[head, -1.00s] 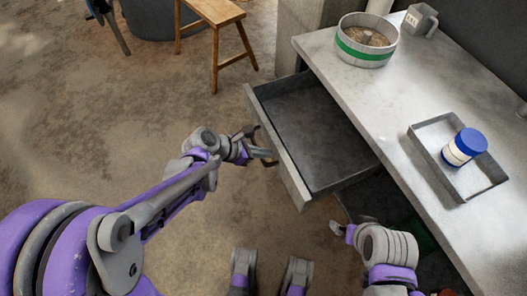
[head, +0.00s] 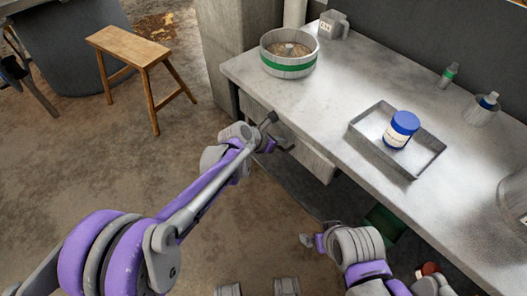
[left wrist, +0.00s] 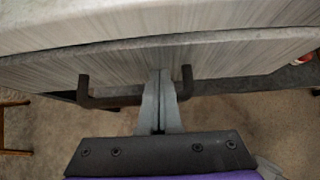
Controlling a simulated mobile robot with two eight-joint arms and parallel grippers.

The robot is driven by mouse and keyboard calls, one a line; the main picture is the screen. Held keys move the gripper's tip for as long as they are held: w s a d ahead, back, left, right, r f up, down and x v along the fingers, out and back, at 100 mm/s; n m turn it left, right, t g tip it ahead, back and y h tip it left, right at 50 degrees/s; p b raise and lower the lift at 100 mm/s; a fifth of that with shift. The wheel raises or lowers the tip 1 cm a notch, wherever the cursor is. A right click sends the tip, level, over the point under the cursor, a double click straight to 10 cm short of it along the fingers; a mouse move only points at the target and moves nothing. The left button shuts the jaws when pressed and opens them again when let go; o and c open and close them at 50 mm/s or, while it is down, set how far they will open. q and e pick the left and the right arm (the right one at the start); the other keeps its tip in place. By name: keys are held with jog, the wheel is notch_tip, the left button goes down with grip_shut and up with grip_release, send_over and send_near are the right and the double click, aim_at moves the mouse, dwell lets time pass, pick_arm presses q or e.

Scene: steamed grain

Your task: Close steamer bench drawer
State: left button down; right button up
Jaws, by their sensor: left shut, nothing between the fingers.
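The drawer's grey front (head: 312,158) sits under the bench top (head: 335,85), with no interior showing in the head view. In the left wrist view, the drawer front (left wrist: 225,62) lies below the bench edge and carries a dark bar handle (left wrist: 105,101). I cannot tell whether it is fully flush. My left gripper (head: 272,138) is at the drawer front; in the left wrist view its shut, empty fingers (left wrist: 160,82) point at the front between the handle's two posts. My right gripper (head: 310,240) is low in front of the bench; its jaws are unclear.
On the bench stand a green-banded steamer pot (head: 289,68) with grain, a grey cup (head: 333,25), and a tray (head: 417,165) holding a blue-lidded jar (head: 401,130). A wooden stool (head: 140,45) stands at the upper left.

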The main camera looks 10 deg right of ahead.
pick_arm(q)
jog(key=shift+w+d, duration=0.7)
jog(key=shift+d, duration=0.35)
jog(key=shift+r, duration=0.1)
pick_arm(e)
jog(key=shift+s+a, duration=0.1)
jog(key=shift+a, duration=0.05)
pick_arm(q)
jog(key=shift+r, duration=0.1)
pick_arm(e)
jog(key=shift+r, duration=0.15)
